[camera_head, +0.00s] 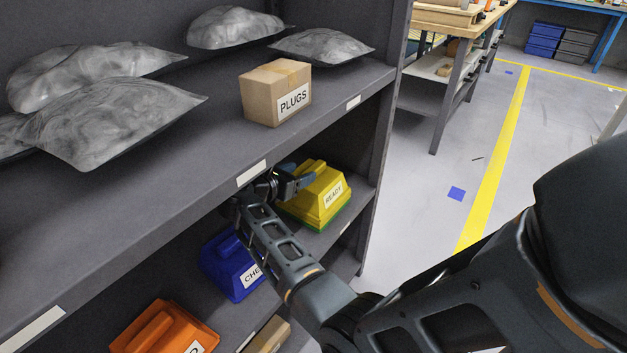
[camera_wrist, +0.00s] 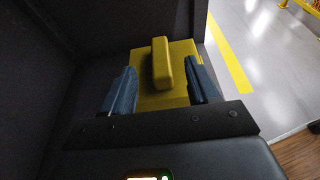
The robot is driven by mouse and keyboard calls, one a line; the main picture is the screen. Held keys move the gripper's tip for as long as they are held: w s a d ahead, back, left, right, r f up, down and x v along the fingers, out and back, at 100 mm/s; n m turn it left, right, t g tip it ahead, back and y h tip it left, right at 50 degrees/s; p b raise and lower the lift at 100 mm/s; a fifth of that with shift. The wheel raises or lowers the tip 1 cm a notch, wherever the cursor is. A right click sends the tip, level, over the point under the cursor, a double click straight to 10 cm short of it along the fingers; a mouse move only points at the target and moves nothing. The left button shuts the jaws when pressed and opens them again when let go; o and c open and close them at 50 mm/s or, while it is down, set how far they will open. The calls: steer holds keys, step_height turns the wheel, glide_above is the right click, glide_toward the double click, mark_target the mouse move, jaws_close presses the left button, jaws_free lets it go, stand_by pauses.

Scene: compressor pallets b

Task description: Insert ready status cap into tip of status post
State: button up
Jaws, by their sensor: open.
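The yellow ready status cap (camera_head: 323,197), labelled READY, sits on the middle shelf near its right end. My gripper (camera_head: 291,181) reaches in to the left end of the cap from the front of the shelf. In the wrist view the cap's raised handle bar (camera_wrist: 161,64) stands between the two blue fingers of my open gripper (camera_wrist: 161,90), with a gap on both sides. The fingers lie over the cap's yellow top. The status post cannot be made out in either view.
A blue cap (camera_head: 235,268) and an orange cap (camera_head: 163,328) sit further left on the same shelf. The upper shelf (camera_head: 215,128) above my gripper holds a PLUGS box (camera_head: 276,92) and several grey bags (camera_head: 110,118). A shelf upright stands right of the yellow cap. Open floor lies beyond.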

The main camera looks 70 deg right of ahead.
mark_target(311, 169)
steer(key=x, duration=0.7)
steer(key=shift+d+f, duration=0.15)
steer(key=shift+f, duration=0.25)
steer(key=c, duration=1.1)
jaws_close()
steer(key=shift+r, duration=0.1)
